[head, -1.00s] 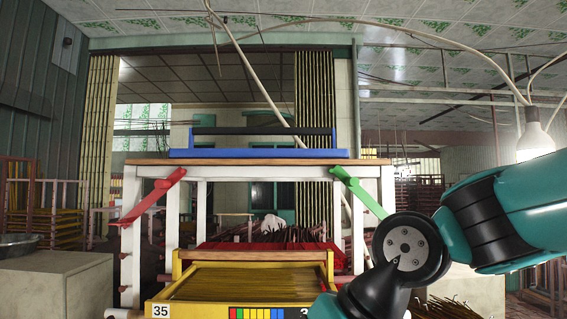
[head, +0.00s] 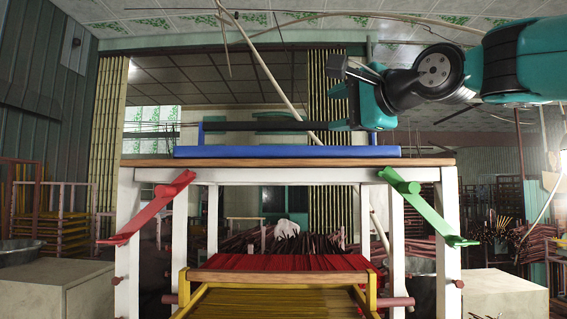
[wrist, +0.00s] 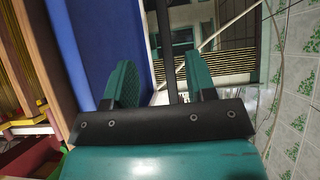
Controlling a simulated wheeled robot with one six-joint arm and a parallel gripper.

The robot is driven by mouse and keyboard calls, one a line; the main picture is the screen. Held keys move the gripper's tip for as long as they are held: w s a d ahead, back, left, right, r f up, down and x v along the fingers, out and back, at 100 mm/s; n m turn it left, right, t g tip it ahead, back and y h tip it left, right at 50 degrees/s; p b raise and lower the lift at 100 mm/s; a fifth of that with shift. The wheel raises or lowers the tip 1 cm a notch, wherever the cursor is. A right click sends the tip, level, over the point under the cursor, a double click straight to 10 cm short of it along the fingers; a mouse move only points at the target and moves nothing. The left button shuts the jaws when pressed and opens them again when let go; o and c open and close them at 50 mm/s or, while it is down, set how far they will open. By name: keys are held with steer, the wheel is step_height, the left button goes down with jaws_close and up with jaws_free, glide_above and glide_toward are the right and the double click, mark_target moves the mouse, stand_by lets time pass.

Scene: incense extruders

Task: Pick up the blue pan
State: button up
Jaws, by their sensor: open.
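The blue pan (head: 285,152) rests on the wooden top of a white-legged stand, with a long black handle bar (head: 270,126) raised above it. My gripper (head: 338,108) is at the right end of the pan, at about the height of the bar. In the wrist view, the teal fingers of my gripper (wrist: 163,82) are apart, and the black bar (wrist: 166,40) shows in the gap between them. The blue pan (wrist: 92,40) fills the left side there, beside the left finger. I cannot tell whether a finger touches the bar. The bar's right end is hidden by my gripper.
The stand's wooden top (head: 140,162) has a red bracket (head: 150,208) at left and a green bracket (head: 428,207) at right. Below is a yellow-framed tray (head: 280,302) of incense. Grey blocks (head: 55,285) stand on both sides.

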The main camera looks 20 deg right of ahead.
steer(key=p, duration=0.5)
glide_toward(288, 124)
steer(key=x, duration=0.5)
steer(key=shift+w+d+f, duration=0.1)
steer(key=shift+d, duration=0.05)
steer(key=p+x, duration=0.4)
steer(key=x, duration=0.1)
steer(key=shift+a+p, duration=0.2)
steer(key=shift+p, duration=0.15)
steer(key=shift+w, duration=0.2)
jaws_close()
